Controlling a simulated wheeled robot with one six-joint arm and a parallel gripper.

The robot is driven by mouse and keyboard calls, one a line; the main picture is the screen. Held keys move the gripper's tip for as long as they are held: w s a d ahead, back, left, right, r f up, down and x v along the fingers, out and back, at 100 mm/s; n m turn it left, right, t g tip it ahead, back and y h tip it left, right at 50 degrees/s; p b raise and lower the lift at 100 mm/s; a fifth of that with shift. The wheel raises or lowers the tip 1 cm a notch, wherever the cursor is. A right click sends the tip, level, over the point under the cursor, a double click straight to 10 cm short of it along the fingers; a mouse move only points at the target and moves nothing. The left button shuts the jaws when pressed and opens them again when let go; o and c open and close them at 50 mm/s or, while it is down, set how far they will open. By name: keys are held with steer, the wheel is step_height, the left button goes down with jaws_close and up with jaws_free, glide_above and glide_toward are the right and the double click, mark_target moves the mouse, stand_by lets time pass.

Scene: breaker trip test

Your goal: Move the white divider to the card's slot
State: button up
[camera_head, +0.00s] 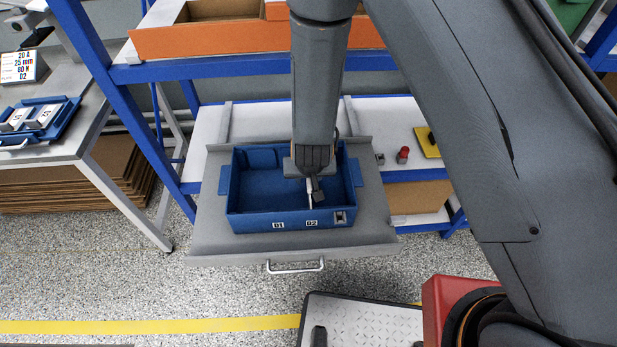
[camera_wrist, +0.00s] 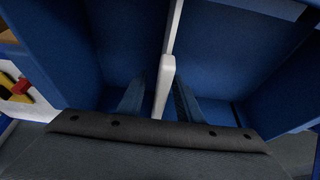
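The white divider (camera_head: 309,193) stands in the blue bin (camera_head: 250,221), right of the bin's middle, and its front end is near the D2 label (camera_head: 312,222). The D1 label (camera_head: 278,225) is to its left on the bin's front wall. My gripper (camera_head: 314,190) is down inside the bin at the divider. In the wrist view the divider (camera_wrist: 165,85) lies between the two fingers of my gripper (camera_wrist: 159,92). The card (camera_head: 24,66) at the far left reads 20 A, 25 mm, 80 N, D2.
The bin sits on a grey pulled-out drawer (camera_head: 215,215) with a front handle (camera_head: 296,266). A blue shelf frame and an orange bin (camera_head: 210,40) stand above and behind. A red button (camera_head: 403,154) and a yellow plate (camera_head: 427,142) are to the right. A blue tray (camera_head: 40,120) lies on the left table.

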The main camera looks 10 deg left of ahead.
mark_target(308, 184)
steer(key=shift+b+v, duration=0.3)
steer(key=shift+v, duration=3.6)
steer(key=shift+w, duration=0.1)
